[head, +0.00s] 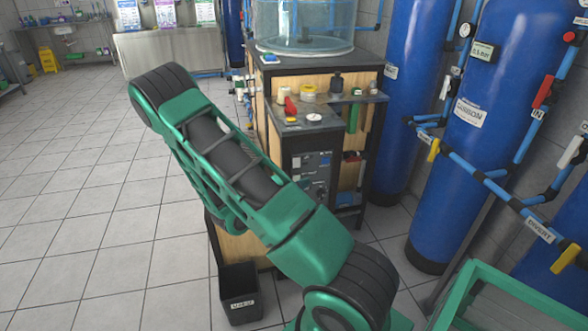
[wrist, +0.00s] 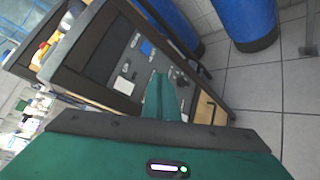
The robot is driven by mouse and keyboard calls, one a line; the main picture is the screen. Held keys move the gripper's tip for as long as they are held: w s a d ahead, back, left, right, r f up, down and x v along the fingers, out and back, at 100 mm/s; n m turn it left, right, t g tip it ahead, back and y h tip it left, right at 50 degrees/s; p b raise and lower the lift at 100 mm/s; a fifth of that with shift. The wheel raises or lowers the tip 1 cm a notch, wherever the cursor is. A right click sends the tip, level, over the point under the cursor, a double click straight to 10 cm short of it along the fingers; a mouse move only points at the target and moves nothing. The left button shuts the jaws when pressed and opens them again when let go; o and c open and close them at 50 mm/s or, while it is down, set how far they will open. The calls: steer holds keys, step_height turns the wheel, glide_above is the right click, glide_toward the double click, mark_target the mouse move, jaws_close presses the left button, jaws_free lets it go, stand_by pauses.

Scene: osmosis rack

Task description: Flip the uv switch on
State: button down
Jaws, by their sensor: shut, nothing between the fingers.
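The control panel (head: 314,172) is a dark face on the front of the rack cabinet, with small switches, knobs and labels. In the wrist view the panel (wrist: 126,66) is tilted, with a small blue display (wrist: 146,47). Its labels are too small to read, so I cannot tell which switch is the UV one. My gripper (wrist: 162,80) is shut and empty, its green fingers pointing at the panel and covering part of its lower area. I cannot tell whether the fingertips touch it. In the head view my arm hides the gripper.
The cabinet top (head: 322,62) carries a clear tank (head: 305,25); a lower shelf (head: 305,122) holds small items. Blue tanks (head: 470,130) and pipes stand close on the right. A black bin (head: 240,292) sits on the floor. The tiled floor (head: 80,210) at left is clear.

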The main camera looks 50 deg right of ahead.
steer(key=shift+w+f, duration=0.15)
steer(key=shift+w, duration=0.1)
steer(key=shift+w+d+f, duration=0.2)
steer(key=shift+w+d, duration=0.55)
steer(key=shift+w, duration=0.45)
steer(key=shift+w+d+f, duration=0.15)
steer(key=shift+w+d, duration=0.6)
steer(key=shift+w, duration=0.45)
steer(key=shift+w+d+f, duration=0.2)
steer(key=shift+w+d, duration=0.55)
steer(key=shift+w, duration=0.45)
steer(key=shift+w+d, duration=0.35)
steer(key=shift+w, duration=0.2)
stand_by(0.3)
steer(key=shift+s, duration=0.1)
steer(key=shift+s+a+r, duration=0.1)
steer(key=shift+s+a, duration=0.3)
steer(key=shift+s, duration=0.15)
stand_by(0.4)
steer(key=shift+s+a+r, duration=0.1)
steer(key=shift+s+a, duration=0.3)
steer(key=shift+s, duration=0.3)
steer(key=shift+s+a+r, duration=0.1)
steer(key=shift+s+a, duration=0.35)
steer(key=shift+s, duration=0.25)
steer(key=shift+s+a+r, duration=0.1)
steer(key=shift+s+a, duration=0.3)
steer(key=shift+s, duration=0.3)
